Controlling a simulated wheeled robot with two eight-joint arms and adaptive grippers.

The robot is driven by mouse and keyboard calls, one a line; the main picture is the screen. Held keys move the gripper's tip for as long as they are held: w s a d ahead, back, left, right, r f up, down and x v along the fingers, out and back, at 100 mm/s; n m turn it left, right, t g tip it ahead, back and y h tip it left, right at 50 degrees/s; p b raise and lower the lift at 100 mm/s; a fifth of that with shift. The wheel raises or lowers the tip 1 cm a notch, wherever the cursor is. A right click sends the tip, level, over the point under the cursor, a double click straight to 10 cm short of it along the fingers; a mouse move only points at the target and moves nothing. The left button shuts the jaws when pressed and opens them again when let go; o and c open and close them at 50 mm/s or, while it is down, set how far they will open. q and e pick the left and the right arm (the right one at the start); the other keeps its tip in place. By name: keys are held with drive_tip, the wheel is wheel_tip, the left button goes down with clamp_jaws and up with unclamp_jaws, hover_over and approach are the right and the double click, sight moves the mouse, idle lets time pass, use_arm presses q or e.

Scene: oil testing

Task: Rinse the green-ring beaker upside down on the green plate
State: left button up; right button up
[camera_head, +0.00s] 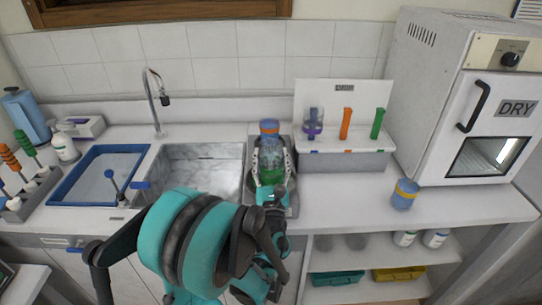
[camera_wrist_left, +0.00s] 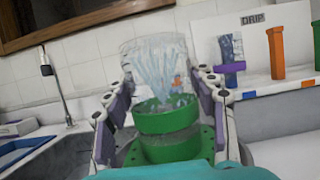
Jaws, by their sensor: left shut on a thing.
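The green-ring beaker (camera_wrist_left: 155,62) is clear and upside down, with its green ring (camera_wrist_left: 166,119) low in the left wrist view. Whitish streaks like water jets spread inside it. The green plate (camera_wrist_left: 172,150) is directly below the ring; I cannot tell whether they touch. My left gripper (camera_wrist_left: 165,100) has one finger on each side of the beaker and is shut on it. In the head view the beaker (camera_head: 266,150) is between the fingers of my left gripper (camera_head: 270,160). My right gripper is not in view.
A blue beaker with an orange ring (camera_head: 269,127) is just behind. The sink (camera_head: 200,165) is to the left. A DRIP rack (camera_head: 345,163) with purple, orange and green items is to the right.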

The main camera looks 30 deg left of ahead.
sight(271, 144)
use_arm(q)
drive_tip(key=shift+r, duration=0.1)
idle(0.3)
wheel_tip(271, 144, up, 6)
drive_tip(key=p, duration=0.5)
drive_tip(key=shift+r, duration=0.2)
